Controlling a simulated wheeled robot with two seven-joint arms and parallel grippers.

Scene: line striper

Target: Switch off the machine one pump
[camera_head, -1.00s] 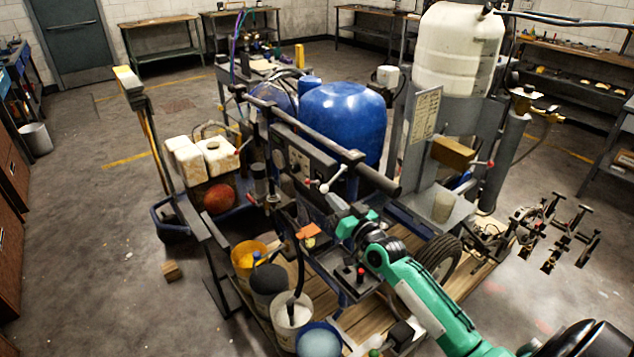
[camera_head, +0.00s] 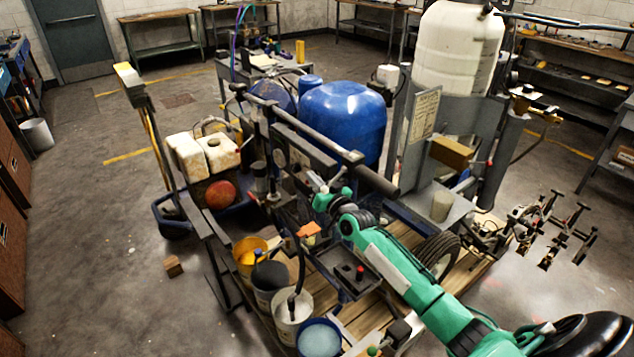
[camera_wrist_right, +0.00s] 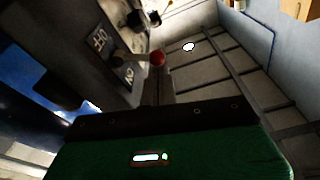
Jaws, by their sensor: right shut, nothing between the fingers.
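The line striper (camera_head: 345,110) stands in the middle of the head view, with a control panel on its front bar. In the right wrist view a grey switch panel (camera_wrist_right: 75,50) carries OFF and ON labels. A lever with a red ball knob (camera_wrist_right: 157,58) sticks out from between the labels; I cannot tell exactly which one it points to. My right gripper (camera_head: 318,191) is shut and empty, close to the panel in the head view. Its green body fills the bottom of the wrist view, just below the knob; contact cannot be told. My left gripper is not in view.
A black tray (camera_head: 358,268) with a red knob lies below my right arm. Several buckets, including a yellow one (camera_head: 248,262), stand on the wooden pallet. A black horizontal bar (camera_head: 370,178) runs close above my gripper. Open floor lies at left.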

